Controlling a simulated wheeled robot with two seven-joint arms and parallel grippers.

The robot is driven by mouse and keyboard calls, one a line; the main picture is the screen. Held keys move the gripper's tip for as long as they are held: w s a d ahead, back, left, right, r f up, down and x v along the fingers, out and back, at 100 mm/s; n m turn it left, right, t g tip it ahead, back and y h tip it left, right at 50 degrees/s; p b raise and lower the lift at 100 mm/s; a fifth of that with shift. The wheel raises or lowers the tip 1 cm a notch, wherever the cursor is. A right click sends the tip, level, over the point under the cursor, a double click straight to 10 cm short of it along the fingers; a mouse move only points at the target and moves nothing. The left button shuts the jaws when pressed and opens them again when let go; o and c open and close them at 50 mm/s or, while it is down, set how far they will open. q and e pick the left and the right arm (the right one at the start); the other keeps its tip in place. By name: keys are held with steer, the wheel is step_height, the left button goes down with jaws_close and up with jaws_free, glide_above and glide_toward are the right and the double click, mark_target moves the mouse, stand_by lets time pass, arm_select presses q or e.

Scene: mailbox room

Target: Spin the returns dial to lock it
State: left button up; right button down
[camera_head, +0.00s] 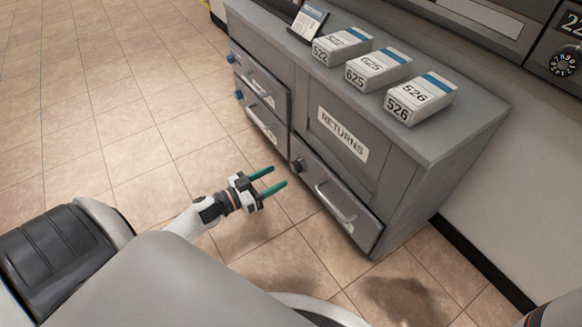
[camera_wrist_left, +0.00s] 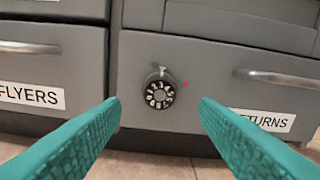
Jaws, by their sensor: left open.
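The returns dial (camera_head: 298,165) is a small round black knob on the left part of the lower right drawer front. In the left wrist view the dial (camera_wrist_left: 160,92) shows white digits, with a small metal pointer above it and a red dot to its right. My left gripper (camera_head: 275,178) has teal fingers and is open and empty. It is apart from the dial, in front of the drawer, and the dial lies between the fingers in the left wrist view. The returns drawer (camera_head: 338,205) looks shut. My right gripper is not in view.
The grey cabinet (camera_head: 440,150) carries white boxes labelled 522 (camera_head: 342,45), 625 (camera_head: 377,68) and 526 (camera_head: 419,98) on top. A drawer handle (camera_wrist_left: 280,78) sticks out right of the dial. The flyers drawer (camera_wrist_left: 50,75) is at left. The tiled floor (camera_head: 110,110) at left is clear.

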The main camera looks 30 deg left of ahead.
mark_target(293, 168)
arm_select(q)
steer(key=b+x, duration=0.2)
steer(key=x, duration=0.2)
steer(key=shift+w+f, duration=0.15)
steer(key=shift+w, duration=0.15)
steer(key=shift+w+d+b, duration=0.35)
steer(key=shift+w+b, duration=0.1)
steer(key=shift+w, duration=0.15)
steer(key=shift+c, duration=0.6)
steer(key=c, duration=0.9)
